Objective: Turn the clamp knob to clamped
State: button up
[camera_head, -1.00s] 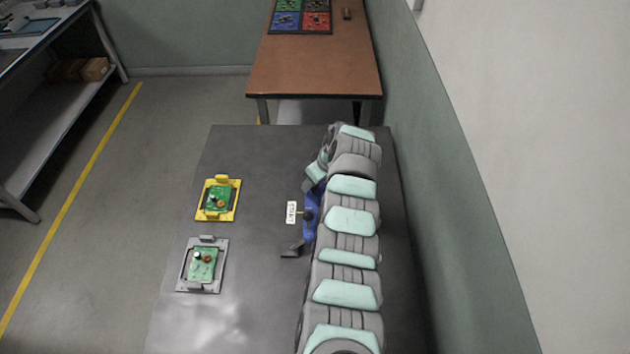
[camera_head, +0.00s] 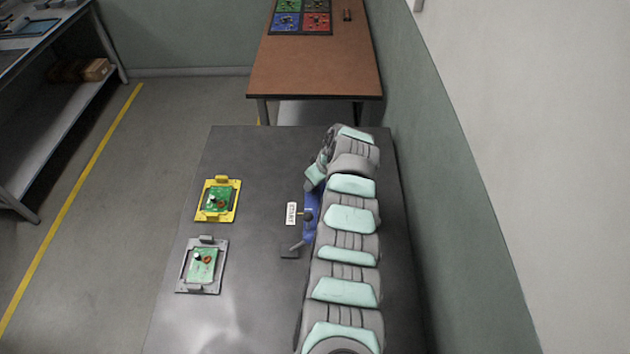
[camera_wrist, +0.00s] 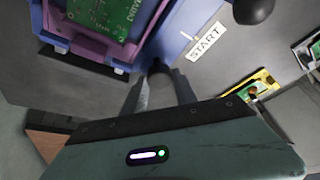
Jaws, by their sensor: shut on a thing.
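A blue fixture (camera_head: 311,206) stands on the grey table beside my arm, partly hidden by it. In the wrist view the blue fixture (camera_wrist: 197,14) has a white START label (camera_wrist: 205,45) and a black ball-ended handle (camera_wrist: 254,9). A green board (camera_wrist: 98,15) sits in a purple holder (camera_wrist: 62,42) at the fixture. My gripper (camera_wrist: 158,84) is shut on a dark knob (camera_wrist: 159,68) beside the blue fixture, between the holder and the START label. The knob is mostly hidden by the fingers, and its marking cannot be read.
A yellow frame (camera_head: 233,213) and a grey frame (camera_head: 183,283), each with a green board, lie on the table's left. A brown table (camera_head: 315,70) stands behind, and a wall is at the right.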

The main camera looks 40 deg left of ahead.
grip_shut()
